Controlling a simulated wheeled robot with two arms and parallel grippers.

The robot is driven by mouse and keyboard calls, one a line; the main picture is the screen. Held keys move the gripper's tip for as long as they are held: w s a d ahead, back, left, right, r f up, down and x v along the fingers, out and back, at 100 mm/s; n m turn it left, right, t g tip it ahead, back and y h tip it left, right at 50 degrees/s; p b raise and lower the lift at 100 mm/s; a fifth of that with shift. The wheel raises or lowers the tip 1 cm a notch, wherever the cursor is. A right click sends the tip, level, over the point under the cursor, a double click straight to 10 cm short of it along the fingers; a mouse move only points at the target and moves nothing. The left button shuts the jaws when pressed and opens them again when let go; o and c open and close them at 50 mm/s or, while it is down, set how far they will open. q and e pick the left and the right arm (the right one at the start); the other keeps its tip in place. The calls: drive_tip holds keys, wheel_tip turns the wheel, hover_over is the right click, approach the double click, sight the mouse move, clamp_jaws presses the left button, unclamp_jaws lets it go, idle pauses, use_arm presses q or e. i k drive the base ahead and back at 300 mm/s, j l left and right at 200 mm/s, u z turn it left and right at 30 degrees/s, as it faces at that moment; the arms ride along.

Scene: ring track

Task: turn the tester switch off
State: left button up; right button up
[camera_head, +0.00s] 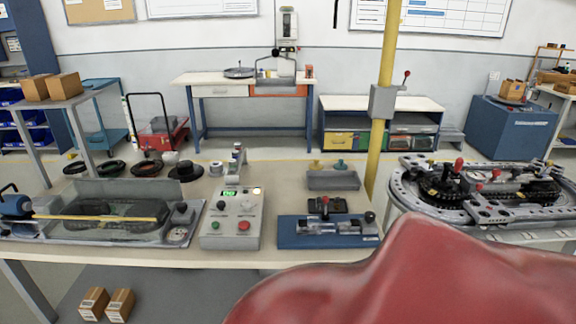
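A grey control box (232,217) stands on the near bench, just left of the middle. It has a lit green display (232,191), a pale lit lamp (257,191) at its upper right, small knobs or switches in the middle, and a green button (215,226) and a red button (243,226) at the front. The switch position is too small to tell. A clear-walled tester tank (112,214) with a yellow bar and a round gauge (178,235) stands to the left of the box. Neither of my grippers shows.
A blue fixture (328,230) with a clamp stands right of the box. A ring track (480,190) is at right, past a yellow post (388,60). A large red shape blocks the lower right.

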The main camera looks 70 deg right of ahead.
sight(221, 204)
drive_tip(key=z, duration=1.85)
drive_tip(key=i+l, duration=0.35)
drive_tip(key=i+u, duration=0.05)
